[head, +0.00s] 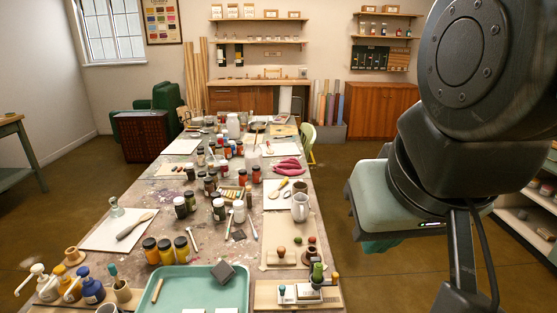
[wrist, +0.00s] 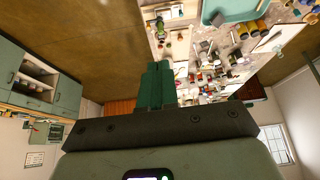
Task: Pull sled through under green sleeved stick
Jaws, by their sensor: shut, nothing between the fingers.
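A small pale sled-like block (head: 303,294) lies on a light wooden board near the front right of the table. A stick with a green sleeve (head: 317,272) stands at it, and a blue-topped peg (head: 282,290) stands at its left. I cannot tell how the block sits against the stick's foot. My gripper (wrist: 155,70) shows in the wrist view with its two green fingers together, empty. It is apart from the table and the sled.
A teal tray (head: 205,290) with a dark block (head: 223,271) lies left of the board. A second board (head: 290,256) with several knobs lies behind it.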

